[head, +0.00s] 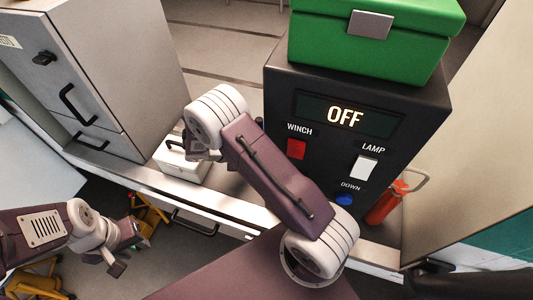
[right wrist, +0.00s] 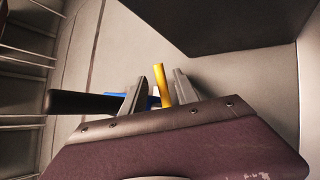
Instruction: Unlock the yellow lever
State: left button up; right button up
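A yellow lever (right wrist: 162,84) stands as a short upright bar in the right wrist view. My right gripper (right wrist: 160,92) has its two grey fingers apart, one on each side of the lever, with a gap showing on both sides. The lever's lower end is hidden behind the gripper body.
A black control box (head: 330,160) reads OFF, with a red WINCH switch (head: 296,149), a white LAMP switch (head: 365,167) and a green case (head: 375,30) on top. A grey cabinet (head: 110,60), a white box (head: 182,166) and a red bottle-like object (head: 381,207) stand nearby. A black bar (right wrist: 85,103) lies left of my right fingers.

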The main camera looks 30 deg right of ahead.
jog(key=shift+x, duration=0.75)
jog(key=shift+s+d+f, duration=0.2)
jog(key=shift+d, duration=0.05)
jog(key=shift+a, duration=0.15)
grip_shut()
jog(key=shift+w, duration=0.1)
dwell(0.4)
